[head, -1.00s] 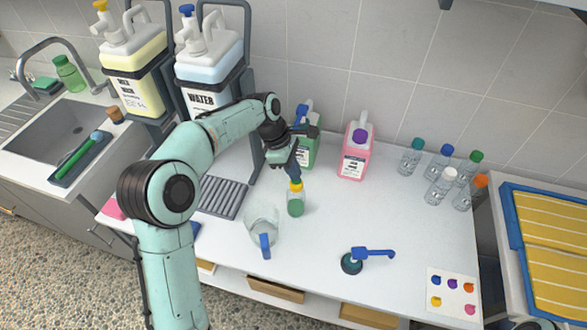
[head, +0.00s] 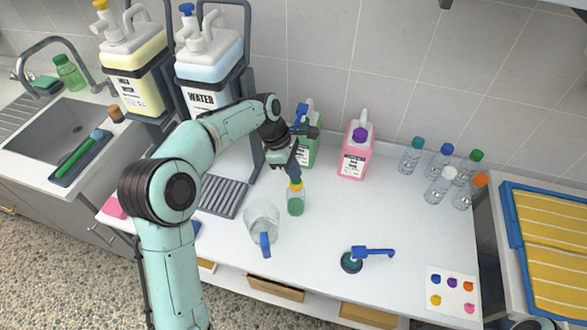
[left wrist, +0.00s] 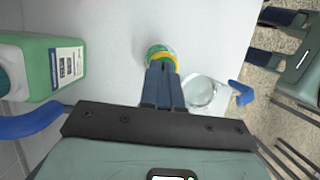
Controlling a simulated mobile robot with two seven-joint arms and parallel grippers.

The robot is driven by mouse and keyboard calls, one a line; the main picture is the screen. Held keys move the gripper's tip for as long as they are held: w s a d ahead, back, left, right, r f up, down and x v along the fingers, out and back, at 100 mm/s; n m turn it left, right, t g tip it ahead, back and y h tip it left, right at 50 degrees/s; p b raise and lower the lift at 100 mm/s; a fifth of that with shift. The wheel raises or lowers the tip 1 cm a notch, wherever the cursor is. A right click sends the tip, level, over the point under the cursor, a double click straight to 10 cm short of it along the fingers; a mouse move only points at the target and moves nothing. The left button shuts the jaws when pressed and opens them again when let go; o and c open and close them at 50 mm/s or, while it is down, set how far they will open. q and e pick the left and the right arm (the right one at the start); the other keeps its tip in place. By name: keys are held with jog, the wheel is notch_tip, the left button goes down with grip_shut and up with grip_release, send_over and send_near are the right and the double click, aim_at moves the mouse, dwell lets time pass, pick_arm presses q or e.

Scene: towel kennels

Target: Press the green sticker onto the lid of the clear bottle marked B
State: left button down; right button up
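A clear bottle (head: 296,204) with a yellow lid and green in its lower part stands upright on the counter; no letter on it is readable. My left gripper (head: 295,178) points down right over its lid, and its fingers (left wrist: 162,88) are together. In the left wrist view the lid (left wrist: 160,54) shows yellow and green beyond the fingertips; I cannot tell whether the green is the sticker. The sticker sheet (head: 434,288) holds several coloured dots, none of them green. My right gripper (left wrist: 272,38) shows at the upper right of the left wrist view, fingers apart and empty.
A clear jug (head: 262,218) with a blue handle stands close, left of the bottle. A green container (head: 307,150) and a pink one (head: 356,152) stand behind. Several clear bottles (head: 436,187) stand at the right. A dark stamp-like tool (head: 352,263) lies in front.

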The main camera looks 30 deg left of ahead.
pick_arm(q)
jog(key=shift+f, duration=0.35)
pick_arm(e)
jog(key=shift+s+f, duration=0.1)
jog(key=shift+f, duration=0.05)
dwell(0.4)
pick_arm(q)
jog(key=c, duration=0.7)
grip_release()
jog(key=shift+c, duration=0.2)
jog(key=shift+r+p, duration=1.5)
jog(key=shift+r, duration=1.1)
jog(key=shift+f, duration=0.1)
pick_arm(e)
jog(key=w+r, duration=0.1)
jog(key=r, duration=0.1)
jog(key=w+r, duration=0.2)
jog(key=shift+s, duration=0.1)
